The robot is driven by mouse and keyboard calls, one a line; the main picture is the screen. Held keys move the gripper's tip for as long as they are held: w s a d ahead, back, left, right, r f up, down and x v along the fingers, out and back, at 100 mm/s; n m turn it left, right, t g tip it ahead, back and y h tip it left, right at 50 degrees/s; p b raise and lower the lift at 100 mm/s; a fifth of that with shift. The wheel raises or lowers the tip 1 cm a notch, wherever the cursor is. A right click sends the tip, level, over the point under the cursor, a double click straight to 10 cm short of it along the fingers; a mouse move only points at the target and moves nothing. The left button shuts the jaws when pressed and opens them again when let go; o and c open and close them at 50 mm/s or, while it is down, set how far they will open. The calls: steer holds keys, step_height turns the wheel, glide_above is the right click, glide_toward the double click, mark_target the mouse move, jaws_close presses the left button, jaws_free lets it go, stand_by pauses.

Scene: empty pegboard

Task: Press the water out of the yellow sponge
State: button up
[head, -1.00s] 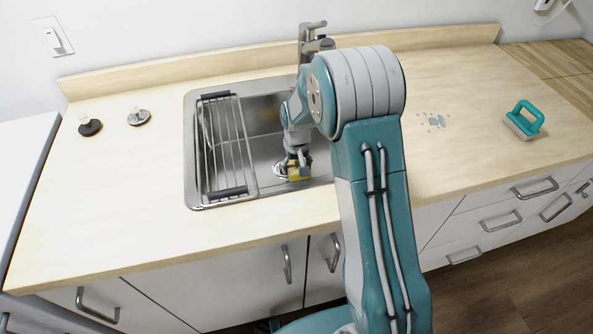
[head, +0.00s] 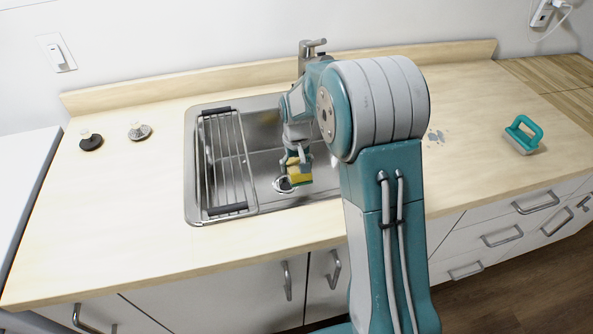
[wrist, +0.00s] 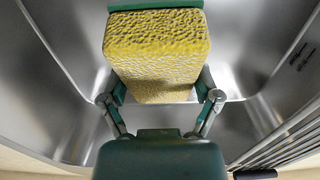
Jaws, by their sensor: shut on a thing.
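The yellow sponge (head: 299,172) has a green layer on one side. It is in my gripper (head: 297,160), over the basin of the steel sink (head: 262,128). In the wrist view the sponge (wrist: 157,52) fills the top middle, its porous yellow face towards the camera. The gripper's finger linkages (wrist: 160,100) stand on both sides of it, and the gripper is shut on the sponge. The fingertips are mostly hidden. The sponge looks raised above the sink floor near the drain (head: 284,184). I cannot tell whether water is coming out of it.
A wire rack (head: 226,160) covers the sink's left part. The faucet (head: 311,52) stands behind the sink. Two drain stoppers (head: 90,141) (head: 138,131) lie on the counter at left. A teal-handled scrubber (head: 523,135) and a wet patch (head: 436,136) are at right.

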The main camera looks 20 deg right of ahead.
steer(key=shift+r, duration=4.8)
